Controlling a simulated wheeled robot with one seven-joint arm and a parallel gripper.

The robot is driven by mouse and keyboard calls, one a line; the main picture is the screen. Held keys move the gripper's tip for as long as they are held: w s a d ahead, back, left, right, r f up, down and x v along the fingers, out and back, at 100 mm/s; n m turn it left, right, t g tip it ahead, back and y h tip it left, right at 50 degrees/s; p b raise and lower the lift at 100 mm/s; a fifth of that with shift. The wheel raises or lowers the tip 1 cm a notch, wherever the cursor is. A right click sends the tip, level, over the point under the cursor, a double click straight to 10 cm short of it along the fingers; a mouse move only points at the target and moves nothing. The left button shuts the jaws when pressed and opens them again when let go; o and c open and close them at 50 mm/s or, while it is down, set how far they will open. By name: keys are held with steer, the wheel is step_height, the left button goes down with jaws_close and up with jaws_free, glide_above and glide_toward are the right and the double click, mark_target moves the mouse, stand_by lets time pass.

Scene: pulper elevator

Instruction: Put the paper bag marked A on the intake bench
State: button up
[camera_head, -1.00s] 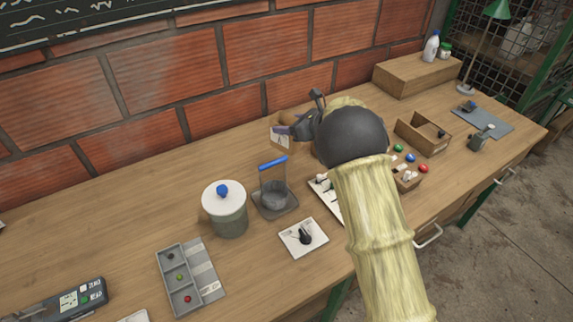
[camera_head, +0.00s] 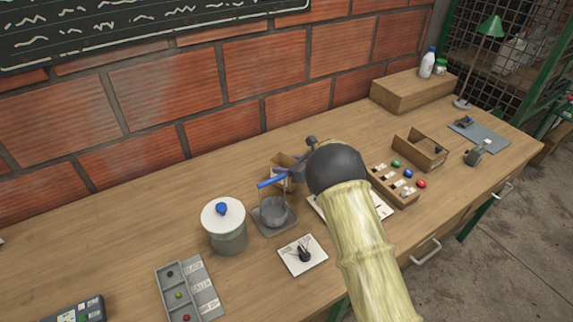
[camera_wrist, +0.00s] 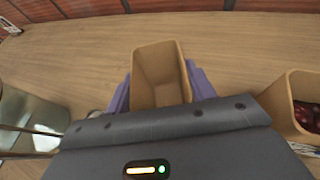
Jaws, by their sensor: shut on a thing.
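My gripper (camera_wrist: 160,92) has its purple fingers on both sides of an open-topped tan paper bag (camera_wrist: 159,68) and is shut on it. The bag stands upright and looks empty inside; no letter on it can be read. A second tan bag (camera_wrist: 303,105) with dark red contents is at the right edge of the wrist view. I cannot tell which bag is marked A, nor which surface is the intake bench.
A stand with a blue bar and grey cup (camera_head: 272,210) is close to the left of my gripper. A lidded pot (camera_head: 224,228), a sorting tray (camera_head: 178,290) and a white card (camera_head: 302,255) are nearer. A wooden box (camera_head: 420,150) lies right. The bench's back left is clear.

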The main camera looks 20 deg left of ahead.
steer(key=shift+f, duration=0.25)
steer(key=o, duration=1.1)
steer(key=shift+r, duration=0.15)
steer(key=shift+d+r, duration=0.1)
steer(key=b+v, duration=0.1)
steer(key=v, duration=1)
steer(key=shift+d+r+b, duration=0.15)
steer(key=shift+d+b, duration=0.2)
steer(key=shift+b, duration=0.05)
steer(key=shift+s, duration=0.15)
